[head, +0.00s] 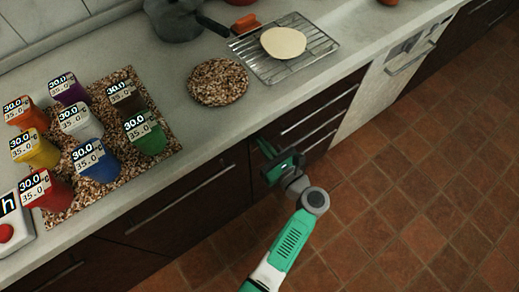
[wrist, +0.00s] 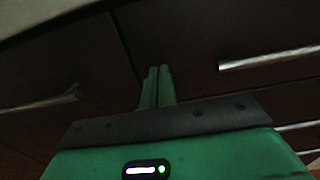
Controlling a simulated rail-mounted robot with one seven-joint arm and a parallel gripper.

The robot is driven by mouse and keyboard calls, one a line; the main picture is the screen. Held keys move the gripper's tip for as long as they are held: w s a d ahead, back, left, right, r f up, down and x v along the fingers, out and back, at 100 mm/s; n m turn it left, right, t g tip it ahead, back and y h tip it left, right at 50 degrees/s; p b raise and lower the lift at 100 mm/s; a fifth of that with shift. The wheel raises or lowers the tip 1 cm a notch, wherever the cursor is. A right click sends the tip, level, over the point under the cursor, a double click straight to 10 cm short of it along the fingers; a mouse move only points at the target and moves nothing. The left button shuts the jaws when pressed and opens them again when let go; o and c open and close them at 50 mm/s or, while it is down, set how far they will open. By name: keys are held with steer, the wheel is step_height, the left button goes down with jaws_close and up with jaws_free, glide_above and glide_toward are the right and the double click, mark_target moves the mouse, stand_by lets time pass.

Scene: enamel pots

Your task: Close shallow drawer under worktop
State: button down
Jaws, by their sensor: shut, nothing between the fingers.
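A stack of dark drawers with pale bar handles sits under the worktop (head: 215,130), right of centre in the head view. The top, shallow drawer (head: 325,102) has a long handle near the worktop edge. I cannot tell how far its front stands out. In the wrist view a handle (wrist: 268,58), probably this drawer's, shows at right. My gripper (head: 262,145) is in front of the left end of the stack, just below the worktop edge. Its green fingers (wrist: 158,84) are together and empty, pointing at the dark fronts. Contact with a front cannot be told.
Another dark front with a handle (head: 205,188) lies left of my gripper. A white appliance (head: 385,85) stands right of the stack. The worktop holds colored cups on a speckled board (head: 165,135), a round speckled mat (head: 218,82) and a wire rack (head: 320,55). The tiled floor (head: 400,200) is clear.

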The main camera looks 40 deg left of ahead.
steer(key=shift+f, duration=0.1)
steer(key=p+v, duration=0.5)
steer(key=v, duration=0.9)
